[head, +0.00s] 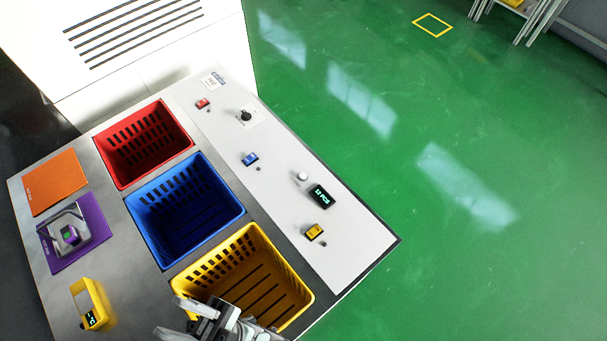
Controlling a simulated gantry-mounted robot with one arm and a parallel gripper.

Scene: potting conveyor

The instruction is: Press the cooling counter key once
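A white panel (275,150) runs along the right side of the table. On it sits a dark counter with a lit display (320,196), its digits too small to read surely. A small round white key (302,176) stands just above-left of the counter. No label naming cooling is readable. My gripper (177,318) is at the bottom edge, partly cut off, over the near side of the yellow crate. Its two light fingers point left and stand apart, with nothing visible between them. It is well away from the counter and the white key.
Red (202,103), blue (250,158) and yellow (314,231) switches and a black knob (246,116) share the panel. Red (188,140), blue (237,203) and yellow (305,295) crates lie left of it. A yellow device (101,296) stands lower left.

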